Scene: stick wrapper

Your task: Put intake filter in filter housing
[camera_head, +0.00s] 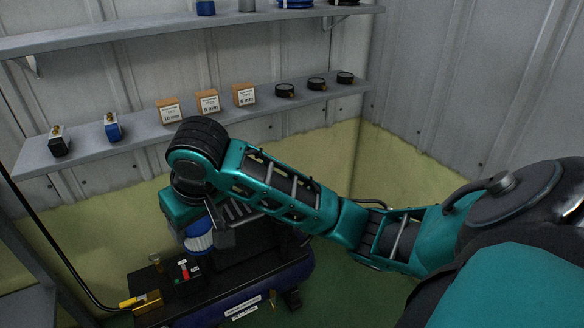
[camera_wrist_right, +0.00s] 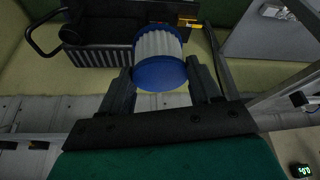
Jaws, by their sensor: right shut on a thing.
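The intake filter (camera_head: 199,241) is a white pleated cylinder with a blue end cap. My right gripper (camera_head: 212,236) is shut on it and holds it above the left part of the compressor (camera_head: 228,291). In the right wrist view the filter (camera_wrist_right: 159,58) sits between the two fingers of the right gripper (camera_wrist_right: 160,84), its blue cap toward the wrist. I cannot make out the filter housing for certain; my arm covers part of the compressor. My left gripper is not in view.
A lower shelf (camera_head: 150,131) on the wall holds small boxes (camera_head: 207,101), gauges (camera_head: 316,84) and two small valve-like parts. A yellow-ended hose (camera_head: 133,301) meets a brass fitting at the compressor's left. A black box with a red switch (camera_head: 184,270) stands beside it.

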